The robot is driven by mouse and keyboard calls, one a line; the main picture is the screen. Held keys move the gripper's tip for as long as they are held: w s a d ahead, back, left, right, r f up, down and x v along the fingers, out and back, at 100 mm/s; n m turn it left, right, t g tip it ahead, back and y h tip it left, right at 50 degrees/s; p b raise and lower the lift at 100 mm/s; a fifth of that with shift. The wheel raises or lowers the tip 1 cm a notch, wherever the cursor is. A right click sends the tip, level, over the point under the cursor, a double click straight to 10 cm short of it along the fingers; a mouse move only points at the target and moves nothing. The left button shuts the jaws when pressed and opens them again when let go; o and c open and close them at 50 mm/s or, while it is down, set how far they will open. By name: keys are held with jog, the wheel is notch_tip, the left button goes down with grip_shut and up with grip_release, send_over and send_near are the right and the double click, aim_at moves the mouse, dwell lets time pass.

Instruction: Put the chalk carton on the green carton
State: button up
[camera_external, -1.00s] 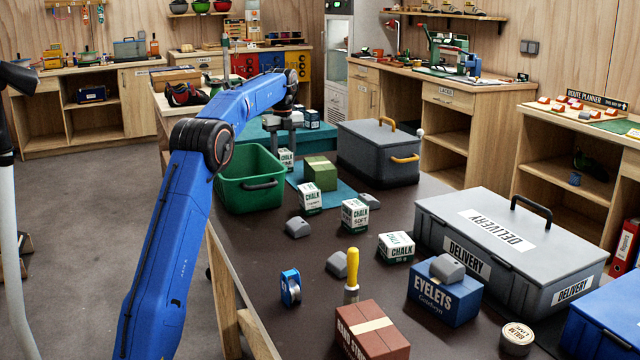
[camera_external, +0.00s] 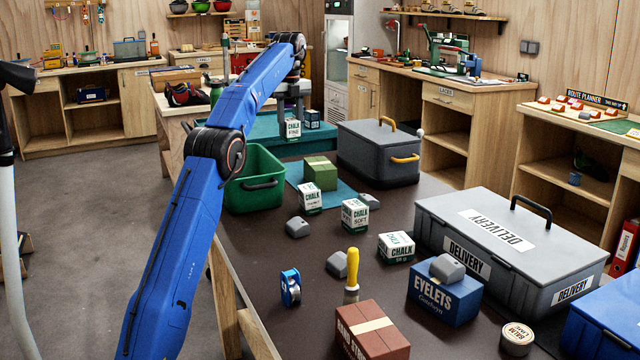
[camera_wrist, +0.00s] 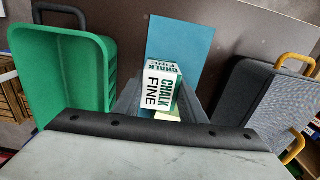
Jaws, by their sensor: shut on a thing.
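My gripper (camera_external: 293,108) is shut on a white chalk carton marked "CHALK FINE" (camera_external: 293,131) and holds it in the air, behind and above the green carton. In the wrist view the chalk carton (camera_wrist: 158,88) sits between the fingers. The green carton (camera_external: 320,174) stands on a teal mat (camera_external: 301,185) on the dark table, its top bare except for a paler band. In the wrist view the green carton is mostly hidden behind the chalk carton; a pale green bit shows below it.
A green bin (camera_external: 255,196) stands left of the mat, and a grey box with a tan handle (camera_external: 378,158) to its right. More chalk cartons (camera_external: 309,199) (camera_external: 355,214) (camera_external: 396,247) and grey lumps (camera_external: 298,227) stand in front. A grey delivery case (camera_external: 510,245) is at right.

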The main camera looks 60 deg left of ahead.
jog(key=w+d+r, duration=0.2)
jog(key=d+r, duration=0.1)
jog(key=d, duration=0.3)
jog(key=w+d+r, duration=0.2)
jog(key=d+r, duration=0.1)
jog(key=d, duration=0.4)
send_over(320, 163)
jog(key=shift+f, duration=5)
jog(key=shift+f, duration=0.15)
jog(key=o, duration=1.1)
notch_tip(320, 163, up, 8)
jog(key=shift+f, duration=0.1)
